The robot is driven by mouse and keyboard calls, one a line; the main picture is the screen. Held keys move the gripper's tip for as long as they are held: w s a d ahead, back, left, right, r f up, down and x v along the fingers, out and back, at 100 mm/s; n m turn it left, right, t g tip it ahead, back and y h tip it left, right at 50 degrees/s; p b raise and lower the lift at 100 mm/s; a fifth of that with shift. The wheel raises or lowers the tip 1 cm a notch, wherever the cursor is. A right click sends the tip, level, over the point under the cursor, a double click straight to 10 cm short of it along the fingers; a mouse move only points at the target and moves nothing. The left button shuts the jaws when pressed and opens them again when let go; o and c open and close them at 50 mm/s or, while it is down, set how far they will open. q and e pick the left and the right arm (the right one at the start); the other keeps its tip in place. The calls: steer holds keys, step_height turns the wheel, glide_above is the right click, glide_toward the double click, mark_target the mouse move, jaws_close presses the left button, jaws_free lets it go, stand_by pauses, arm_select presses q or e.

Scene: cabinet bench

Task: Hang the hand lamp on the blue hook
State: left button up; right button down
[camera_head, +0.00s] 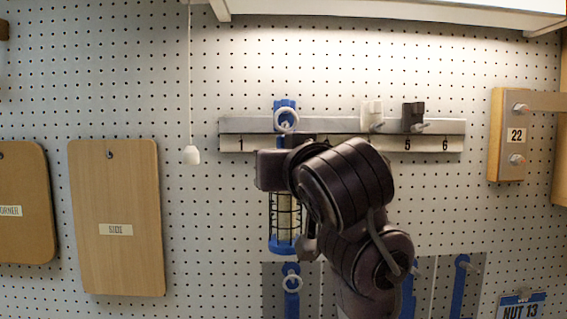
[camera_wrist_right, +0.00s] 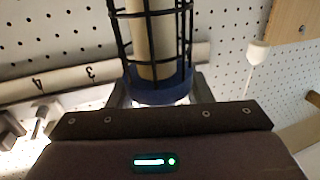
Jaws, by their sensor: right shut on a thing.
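The hand lamp (camera_head: 285,222) has a black wire cage, a pale tube and a blue lower end. My right gripper (camera_wrist_right: 160,92) is shut on the lamp at a blue collar beside the cage. My left gripper is not in view.
The numbered rail (camera_head: 235,143) also carries a white hook (camera_head: 372,113) and a black hook (camera_head: 413,115) to the right. A pull cord with a white knob (camera_head: 192,155) hangs at the left. A wooden board (camera_head: 115,260) hangs beyond it. A shelf (camera_head: 380,8) overhangs above.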

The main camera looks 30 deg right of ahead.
steer(key=shift+w+d+f+b, duration=0.1)
steer(key=shift+w+d+f, duration=0.1)
steer(key=shift+w+d, duration=0.45)
steer(key=shift+w+d+f+b, duration=0.1)
steer(key=shift+w+d+f, duration=0.1)
steer(key=shift+w, duration=0.8)
steer(key=shift+w+d+f+b, duration=0.15)
steer(key=shift+w+d, duration=0.3)
steer(key=shift+w, duration=0.35)
steer(key=c, duration=0.6)
jaws_free()
steer(key=shift+c, duration=0.2)
